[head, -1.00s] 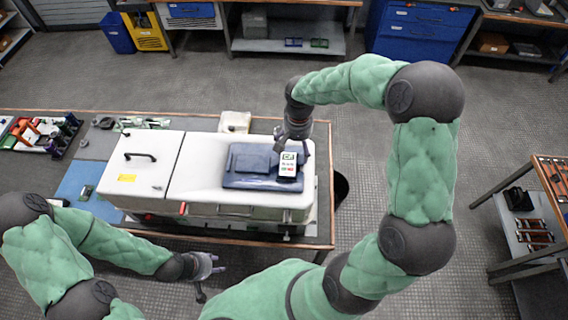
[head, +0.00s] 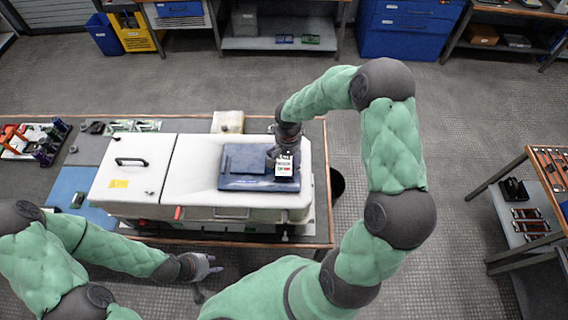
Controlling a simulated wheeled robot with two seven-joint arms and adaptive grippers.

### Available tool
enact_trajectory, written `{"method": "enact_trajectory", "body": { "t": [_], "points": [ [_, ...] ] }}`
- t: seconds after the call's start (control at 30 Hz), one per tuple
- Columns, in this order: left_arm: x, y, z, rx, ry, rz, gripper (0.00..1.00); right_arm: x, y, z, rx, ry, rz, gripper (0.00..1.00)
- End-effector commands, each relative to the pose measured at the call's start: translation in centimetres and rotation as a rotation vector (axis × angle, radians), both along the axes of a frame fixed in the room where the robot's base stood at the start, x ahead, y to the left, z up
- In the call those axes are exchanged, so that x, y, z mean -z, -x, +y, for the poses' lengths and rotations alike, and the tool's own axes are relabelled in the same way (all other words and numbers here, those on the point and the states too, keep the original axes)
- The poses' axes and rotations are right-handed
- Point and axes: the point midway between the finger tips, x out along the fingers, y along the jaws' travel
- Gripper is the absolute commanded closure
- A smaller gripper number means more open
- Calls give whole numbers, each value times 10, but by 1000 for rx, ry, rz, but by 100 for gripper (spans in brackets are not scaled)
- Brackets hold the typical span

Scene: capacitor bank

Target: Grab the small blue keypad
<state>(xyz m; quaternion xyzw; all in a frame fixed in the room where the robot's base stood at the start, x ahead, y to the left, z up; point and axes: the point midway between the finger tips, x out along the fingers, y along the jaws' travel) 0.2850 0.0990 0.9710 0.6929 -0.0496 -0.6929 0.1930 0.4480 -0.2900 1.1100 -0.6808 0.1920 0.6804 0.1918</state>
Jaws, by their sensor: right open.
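A dark blue flat piece (head: 232,182) lies on top of the white cabinet (head: 200,160), with a smaller raised blue block (head: 246,158) on its left part. I cannot tell for sure which blue part is the keypad. My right gripper (head: 284,154) is open, pointing down over the right end of the blue piece. A small white panel with green and red marks (head: 285,167) shows right at its fingers; whether it touches them is unclear. My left gripper (head: 208,265) is empty, apart from the cabinet in front of the bench, and its fingers look spread.
The cabinet stands on a copper-edged bench (head: 322,140). A tray of coloured tools (head: 30,140) is at the bench's left end, and a small dark device (head: 77,200) lies on a blue mat (head: 62,184). A tool cart (head: 545,170) is at right. Open floor lies between.

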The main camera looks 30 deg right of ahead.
Motion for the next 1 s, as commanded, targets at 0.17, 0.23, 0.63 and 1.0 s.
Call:
{"method": "enact_trajectory", "body": {
  "t": [0.17,0.23,0.63,1.0],
  "points": [
    [-4,0,0,0,0,0,60,20,0,0,1,-1,0,0],
    [-4,0,0,0,0,0,60,23,-1,0,1,-1,-1,0],
    [-3,0,0,0,0,0,60,25,-1,0,0,-1,-1,0],
    [1,0,0,0,0,0,60,27,-1,0,0,-1,-1,0]
  ]
}}
